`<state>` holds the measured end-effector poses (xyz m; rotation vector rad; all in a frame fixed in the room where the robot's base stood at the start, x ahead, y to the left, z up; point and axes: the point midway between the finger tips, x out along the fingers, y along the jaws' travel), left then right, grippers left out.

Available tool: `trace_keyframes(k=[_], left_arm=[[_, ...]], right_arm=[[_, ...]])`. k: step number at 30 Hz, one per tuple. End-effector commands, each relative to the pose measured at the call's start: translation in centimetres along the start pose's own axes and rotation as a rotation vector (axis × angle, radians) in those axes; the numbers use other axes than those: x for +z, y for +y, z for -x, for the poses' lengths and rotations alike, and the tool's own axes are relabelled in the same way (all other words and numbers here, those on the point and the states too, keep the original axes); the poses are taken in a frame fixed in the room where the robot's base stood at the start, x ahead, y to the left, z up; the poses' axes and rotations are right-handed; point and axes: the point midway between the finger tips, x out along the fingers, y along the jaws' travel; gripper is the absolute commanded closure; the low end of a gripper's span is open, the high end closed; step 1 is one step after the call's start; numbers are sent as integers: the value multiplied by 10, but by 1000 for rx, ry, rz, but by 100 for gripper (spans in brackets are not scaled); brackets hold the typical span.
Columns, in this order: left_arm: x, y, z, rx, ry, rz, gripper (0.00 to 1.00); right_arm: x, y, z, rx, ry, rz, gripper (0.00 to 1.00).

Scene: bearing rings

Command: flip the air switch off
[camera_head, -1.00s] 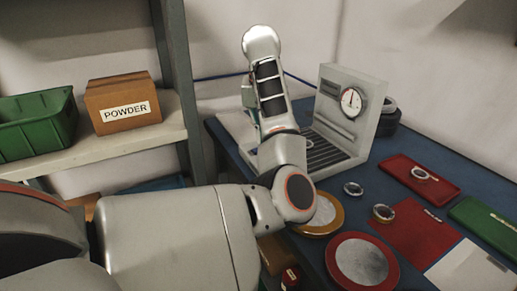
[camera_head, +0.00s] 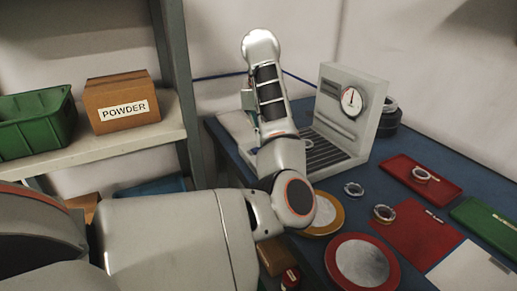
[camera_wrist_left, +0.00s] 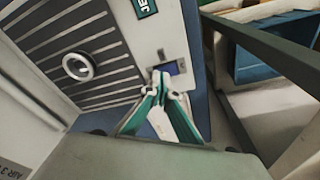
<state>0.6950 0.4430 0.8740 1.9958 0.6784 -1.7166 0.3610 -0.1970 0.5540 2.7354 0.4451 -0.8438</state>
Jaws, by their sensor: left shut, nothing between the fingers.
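The grey machine (camera_head: 345,115) with a round gauge (camera_head: 351,100) stands on the blue bench. In the left wrist view, a small pale plate with a dark blue part (camera_wrist_left: 172,68), seemingly the air switch, sits on the machine's face near its edge. My left gripper (camera_wrist_left: 161,78) has green and white fingers, which are shut and empty. The fingertips are at the blue part and partly cover it. I cannot tell whether they touch it or which way the switch is set. In the head view my left arm hides this spot. My right gripper is not in view.
A metal ring (camera_wrist_left: 78,66) lies on the machine's slotted plate. A shelf post (camera_head: 188,90) stands left of my arm. A red tray (camera_head: 405,178), a red dish (camera_head: 335,275) and several loose rings lie on the bench to the right. A box marked POWDER (camera_head: 122,92) is on the shelf.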

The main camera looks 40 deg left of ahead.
Motion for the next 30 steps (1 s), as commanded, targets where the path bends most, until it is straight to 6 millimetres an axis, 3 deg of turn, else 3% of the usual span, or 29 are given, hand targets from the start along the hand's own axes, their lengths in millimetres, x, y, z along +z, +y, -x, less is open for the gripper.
trace_keyframes(k=[30], left_arm=[[3,0,-16,-2,-4,0,100]], right_arm=[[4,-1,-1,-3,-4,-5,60]])
